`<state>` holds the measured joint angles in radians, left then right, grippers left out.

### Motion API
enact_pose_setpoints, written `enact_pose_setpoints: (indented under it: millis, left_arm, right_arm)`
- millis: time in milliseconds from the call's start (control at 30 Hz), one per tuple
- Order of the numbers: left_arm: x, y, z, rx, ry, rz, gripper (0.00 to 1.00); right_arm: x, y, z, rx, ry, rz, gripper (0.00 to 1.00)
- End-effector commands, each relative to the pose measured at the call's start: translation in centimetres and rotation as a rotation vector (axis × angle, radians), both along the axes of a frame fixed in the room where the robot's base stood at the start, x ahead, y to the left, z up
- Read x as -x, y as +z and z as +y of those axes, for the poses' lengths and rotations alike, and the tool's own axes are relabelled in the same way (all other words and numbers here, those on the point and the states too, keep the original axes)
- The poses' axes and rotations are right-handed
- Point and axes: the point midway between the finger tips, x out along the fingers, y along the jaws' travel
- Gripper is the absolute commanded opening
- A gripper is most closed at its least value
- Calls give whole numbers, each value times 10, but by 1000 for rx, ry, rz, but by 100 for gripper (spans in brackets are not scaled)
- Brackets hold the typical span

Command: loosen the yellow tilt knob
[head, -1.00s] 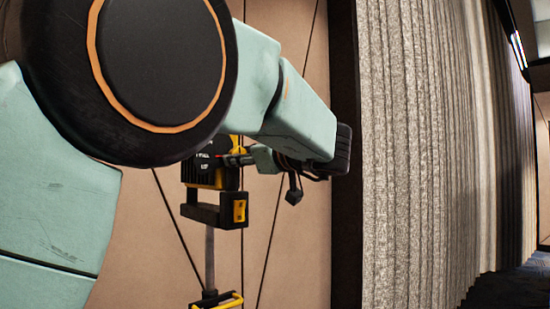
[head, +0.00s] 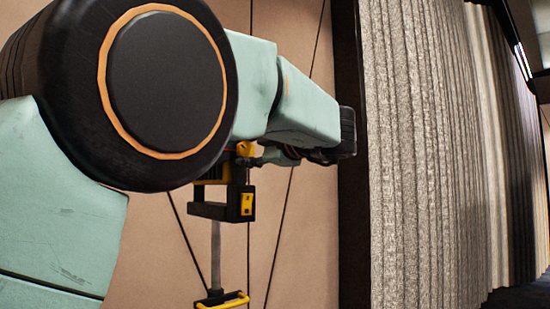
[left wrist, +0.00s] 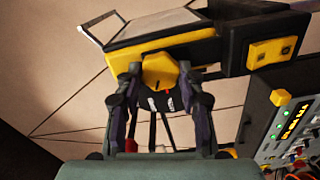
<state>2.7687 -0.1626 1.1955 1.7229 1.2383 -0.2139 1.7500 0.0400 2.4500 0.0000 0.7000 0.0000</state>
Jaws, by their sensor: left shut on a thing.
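The yellow tilt knob (left wrist: 159,72) sits on the side of a black and yellow device (left wrist: 215,50) in the left wrist view. My left gripper (left wrist: 160,78) has one finger on each side of the knob and is shut on it. In the head view a yellow piece, which looks like the knob (head: 245,149), shows at the tip of my left gripper (head: 252,159). The upper part of the device is largely hidden there behind my arm; its black lower bracket (head: 225,209) shows below. My right gripper is in neither view.
A grey pole (head: 215,245) carries the device, with a yellow handle (head: 225,302) lower down. Dark cables run along the tan wall (head: 150,255). In the left wrist view a panel (left wrist: 283,125) with lit display and cables stands at right. A pleated grey curtain (head: 420,150) fills the head view's right.

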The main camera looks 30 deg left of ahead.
Motion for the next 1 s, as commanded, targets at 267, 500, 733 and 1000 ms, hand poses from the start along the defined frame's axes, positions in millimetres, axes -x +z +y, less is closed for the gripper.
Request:
enact_pose_setpoints:
  millis: [267,500,733,1000]
  left_arm:
    - [0,-3,0,99,-2,-245,6]
    - [0,-2,0,186,-3,-456,6]
    - [0,-1,0,263,-4,-648,6]
    - [0,0,0,333,-5,-820,6]
  right_arm:
    - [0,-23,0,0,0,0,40]
    - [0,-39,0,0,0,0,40]
    - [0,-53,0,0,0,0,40]
    - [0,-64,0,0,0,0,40]
